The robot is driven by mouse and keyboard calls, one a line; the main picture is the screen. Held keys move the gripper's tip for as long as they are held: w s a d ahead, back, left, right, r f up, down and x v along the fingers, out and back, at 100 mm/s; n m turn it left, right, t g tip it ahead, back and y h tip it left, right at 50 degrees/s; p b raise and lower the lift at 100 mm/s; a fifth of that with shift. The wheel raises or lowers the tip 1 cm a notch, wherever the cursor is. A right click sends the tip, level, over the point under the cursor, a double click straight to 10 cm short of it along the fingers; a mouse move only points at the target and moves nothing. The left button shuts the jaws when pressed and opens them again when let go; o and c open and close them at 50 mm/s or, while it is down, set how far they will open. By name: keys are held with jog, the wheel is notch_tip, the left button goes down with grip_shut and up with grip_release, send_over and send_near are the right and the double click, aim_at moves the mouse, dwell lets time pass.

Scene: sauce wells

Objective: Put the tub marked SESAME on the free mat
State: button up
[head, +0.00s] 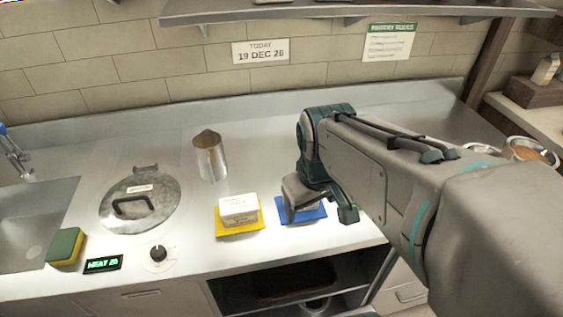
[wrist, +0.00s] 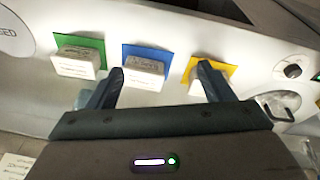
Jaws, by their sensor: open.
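A white tub (head: 239,210) sits on a yellow mat (head: 224,230); its label is too blurred to read. A blue mat (head: 314,214) lies to its right, partly hidden by my gripper (head: 319,213). In the wrist view, one tub (wrist: 77,63) is on a green mat (wrist: 88,40), one tub (wrist: 143,74) is on the blue mat, and the yellow mat's tub is partly behind a finger. I cannot tell which is SESAME. My gripper is open and empty, its fingers apart on either side of the blue mat's tub in the wrist view. No free mat shows.
A metal jug (head: 210,157) stands behind the yellow mat. A round lid (head: 140,201), a knob (head: 158,253), a heat display (head: 103,264) and a sponge (head: 66,246) are at left. A round white item (wrist: 14,34) shows in the wrist view. My arm hides the counter's right side.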

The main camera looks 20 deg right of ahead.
jog(key=shift+s+a+f+m+y, duration=0.15)
jog(key=shift+s+a+f+m, duration=0.1)
jog(key=shift+s+a+m, duration=0.35)
jog(key=shift+s+a+f+m+y, duration=0.2)
jog(key=shift+s+a+m, duration=0.15)
jog(key=shift+s+m, duration=0.3)
dwell(0.4)
